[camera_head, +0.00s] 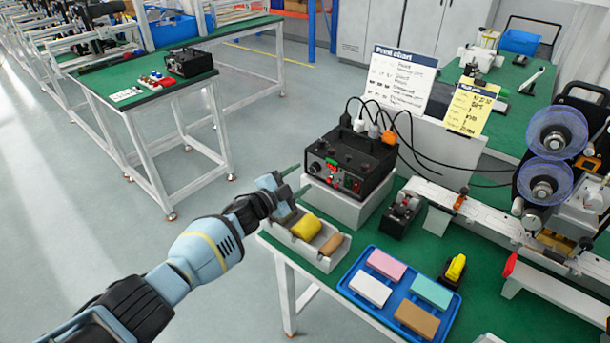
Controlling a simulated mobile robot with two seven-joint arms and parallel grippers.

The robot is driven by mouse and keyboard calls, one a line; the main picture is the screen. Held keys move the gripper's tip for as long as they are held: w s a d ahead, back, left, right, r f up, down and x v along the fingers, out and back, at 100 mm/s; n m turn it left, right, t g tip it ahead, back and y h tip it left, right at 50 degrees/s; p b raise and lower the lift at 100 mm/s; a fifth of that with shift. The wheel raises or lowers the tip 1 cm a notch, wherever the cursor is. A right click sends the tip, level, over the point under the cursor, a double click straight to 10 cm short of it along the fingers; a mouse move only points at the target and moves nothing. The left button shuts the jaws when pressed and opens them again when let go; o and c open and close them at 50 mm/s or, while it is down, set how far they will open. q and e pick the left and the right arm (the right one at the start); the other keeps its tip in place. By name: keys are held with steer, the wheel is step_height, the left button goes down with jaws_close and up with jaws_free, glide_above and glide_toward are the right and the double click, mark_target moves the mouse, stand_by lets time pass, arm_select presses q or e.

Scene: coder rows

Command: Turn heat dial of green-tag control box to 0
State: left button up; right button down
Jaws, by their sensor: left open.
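A black control box (352,162) stands on a white block on the green-topped table. Its front carries a dial, small lit red and green spots and a red switch; which tag it bears and where the dial points are too small to tell. A second black control box (188,62) sits on the left table, its tag also unreadable. My left gripper (299,180) is open and empty, just left of the nearer box's front and above the grey tray (283,234). It appears apart from the box. My right gripper does not show.
The grey tray holds yellow and brown pieces. A blue tray (350,290) holds several coloured blocks. Cables rise behind the box, with a white chart (400,80) and yellow note (470,108) beyond. A spool machine (555,155) stands right.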

arm_select(q)
steer(key=shift+r+v, duration=0.2)
steer(key=shift+v, duration=0.9)
steer(key=shift+s+a+f+p, duration=0.15)
steer(key=shift+s+a+p, duration=0.2)
steer(key=shift+s, duration=0.15)
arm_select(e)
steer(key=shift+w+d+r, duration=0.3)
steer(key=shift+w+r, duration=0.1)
